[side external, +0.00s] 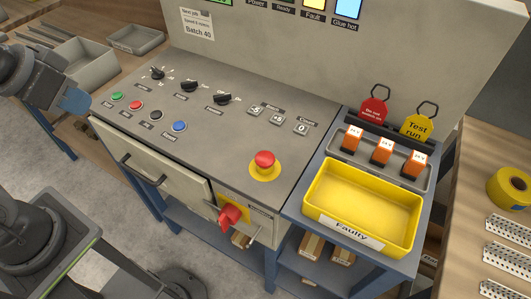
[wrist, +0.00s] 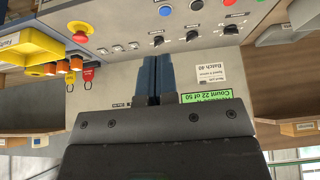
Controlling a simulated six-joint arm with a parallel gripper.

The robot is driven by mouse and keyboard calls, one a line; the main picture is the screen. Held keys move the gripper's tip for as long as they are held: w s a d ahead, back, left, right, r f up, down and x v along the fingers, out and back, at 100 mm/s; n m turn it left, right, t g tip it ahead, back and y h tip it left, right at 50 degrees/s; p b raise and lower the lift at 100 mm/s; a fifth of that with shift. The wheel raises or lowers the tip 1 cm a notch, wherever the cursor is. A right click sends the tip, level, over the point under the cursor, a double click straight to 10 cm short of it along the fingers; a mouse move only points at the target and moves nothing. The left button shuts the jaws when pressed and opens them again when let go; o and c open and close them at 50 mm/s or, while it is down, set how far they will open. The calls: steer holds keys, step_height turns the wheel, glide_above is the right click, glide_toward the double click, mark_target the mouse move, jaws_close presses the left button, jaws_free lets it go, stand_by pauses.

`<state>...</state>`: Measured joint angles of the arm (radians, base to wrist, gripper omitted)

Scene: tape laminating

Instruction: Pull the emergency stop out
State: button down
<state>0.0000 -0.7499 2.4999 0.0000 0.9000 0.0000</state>
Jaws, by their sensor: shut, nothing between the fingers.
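The emergency stop is a red mushroom button (side external: 264,159) on a yellow round base, at the front right of the grey sloping control panel (side external: 200,130). It also shows in the wrist view at the upper left, as a red button (wrist: 79,29). My gripper (side external: 76,103) is at the left edge of the side view, beyond the panel's left end and well away from the button. In the wrist view its blue fingers (wrist: 157,72) are together with nothing between them. Nothing covers the button in either view.
A red rotary handle (side external: 229,216) sticks out of the front below the button. A yellow "Faulty" bin (side external: 362,205) and several orange-and-white parts stand to the right. Knobs (side external: 190,86) and coloured buttons (side external: 179,126) lie on the panel's left half. The upright back panel (side external: 330,60) rises behind.

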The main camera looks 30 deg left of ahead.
mark_target(265, 157)
steer(key=c, duration=1.9)
jaws_free()
